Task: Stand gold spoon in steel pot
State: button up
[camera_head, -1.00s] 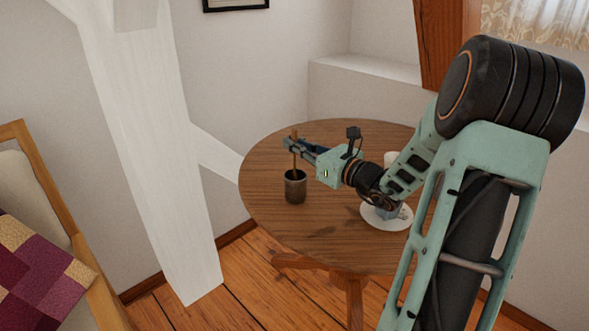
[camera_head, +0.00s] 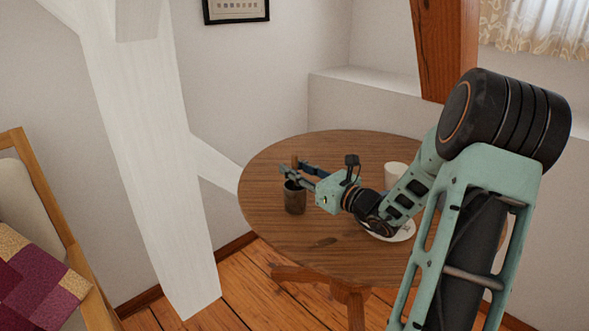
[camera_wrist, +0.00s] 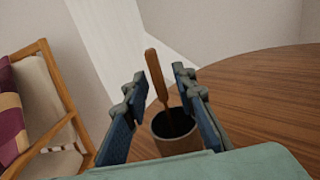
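The gold spoon (camera_head: 295,160) shows as a brown-gold handle standing in the dark steel pot (camera_head: 295,202) on the round table. In the wrist view the spoon (camera_wrist: 157,76) leans slightly left, with its lower end inside the pot (camera_wrist: 178,146); that end is hidden within the rim. My gripper (camera_head: 299,174) is level with the top of the pot. In the wrist view the fingers of my gripper (camera_wrist: 160,76) are spread on both sides of the handle, with gaps visible between them and it.
The wooden table (camera_head: 270,235) also holds a white cup (camera_head: 396,175) and a white plate (camera_head: 404,232), partly hidden by my arm. A white timber brace (camera_head: 165,150) stands left of the table. A chair with a patchwork cover (camera_head: 40,275) is at far left.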

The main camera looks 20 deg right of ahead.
jog(key=shift+r, duration=0.25)
jog(key=p+v, duration=0.2)
jog(key=v, duration=1)
